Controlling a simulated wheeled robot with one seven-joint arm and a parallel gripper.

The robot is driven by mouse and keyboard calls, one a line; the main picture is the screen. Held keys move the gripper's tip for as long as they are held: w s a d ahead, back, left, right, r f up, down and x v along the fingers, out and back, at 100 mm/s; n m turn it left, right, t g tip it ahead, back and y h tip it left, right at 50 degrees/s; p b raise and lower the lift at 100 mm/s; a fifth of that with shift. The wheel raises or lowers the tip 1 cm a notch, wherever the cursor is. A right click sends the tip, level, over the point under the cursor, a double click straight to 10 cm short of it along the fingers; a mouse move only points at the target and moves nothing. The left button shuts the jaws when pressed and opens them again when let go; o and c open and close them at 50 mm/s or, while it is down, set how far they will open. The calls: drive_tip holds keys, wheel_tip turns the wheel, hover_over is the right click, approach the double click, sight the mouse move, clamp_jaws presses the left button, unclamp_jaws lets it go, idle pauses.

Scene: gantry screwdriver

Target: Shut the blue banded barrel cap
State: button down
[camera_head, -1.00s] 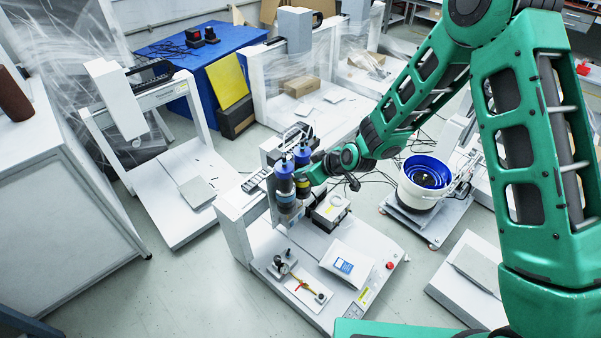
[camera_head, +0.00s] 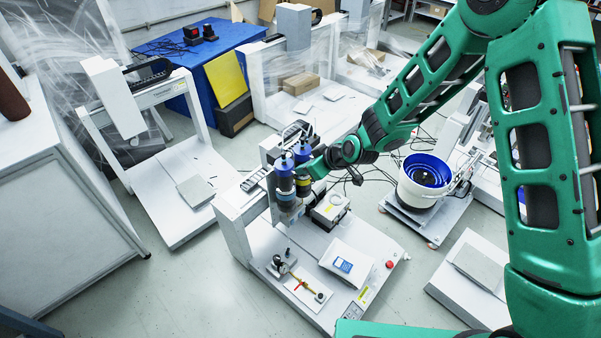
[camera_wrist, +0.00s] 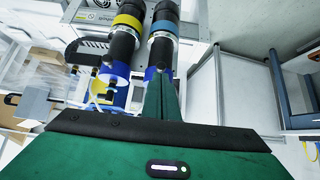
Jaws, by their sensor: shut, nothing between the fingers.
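In the head view, two upright barrels with blue caps stand side by side on the gantry machine. The blue banded barrel (camera_head: 286,195) is the left one, with its blue cap (camera_head: 283,166) on top. The yellow banded barrel (camera_head: 304,184) is just right of it. In the wrist view the blue banded barrel (camera_wrist: 163,32) is right of the yellow banded barrel (camera_wrist: 126,22). My gripper (camera_wrist: 161,82) is shut and empty, its fingertips overlapping the blue banded barrel's cap end and hiding much of the cap. I cannot tell whether they touch it. My gripper (camera_head: 314,167) also shows beside the barrels in the head view.
A box with a yellow label (camera_head: 330,208) and a white panel with a blue screen (camera_head: 345,264) sit on the machine bed near the barrels. A white bowl feeder with blue inside (camera_head: 420,190) stands to the right. Cables run behind my wrist.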

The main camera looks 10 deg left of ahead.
drive_tip(key=s+d+f, duration=0.1)
drive_tip(key=s+d, duration=0.5)
drive_tip(key=d, duration=0.1)
drive_tip(key=s+d+r+m+g+h, duration=0.15)
drive_tip(key=d+r, duration=0.35)
drive_tip(key=d, duration=0.5)
drive_tip(key=s+d+r+m+h, duration=0.2)
drive_tip(key=d+r+m+h, duration=0.15)
drive_tip(key=d, duration=0.65)
drive_tip(key=s+d+r+m+h, duration=0.15)
drive_tip(key=d+r, duration=0.35)
drive_tip(key=d, duration=0.5)
drive_tip(key=s+d+r+m+g, duration=0.1)
drive_tip(key=s+d+r+m, duration=0.2)
drive_tip(key=s, duration=0.5)
drive_tip(key=s+d+r+m+g, duration=0.1)
drive_tip(key=s+d+r+m, duration=0.2)
drive_tip(key=s, duration=0.5)
drive_tip(key=s+d+r+m+g, duration=0.1)
drive_tip(key=s+d+r+m, duration=0.3)
drive_tip(key=s, duration=0.4)
drive_tip(key=shift+s+d+m, duration=0.35)
drive_tip(key=shift+d+m, duration=0.3)
drive_tip(key=shift+d, duration=0.55)
drive_tip(key=shift+r+g+h, duration=0.1)
drive_tip(key=shift+g+h, duration=0.15)
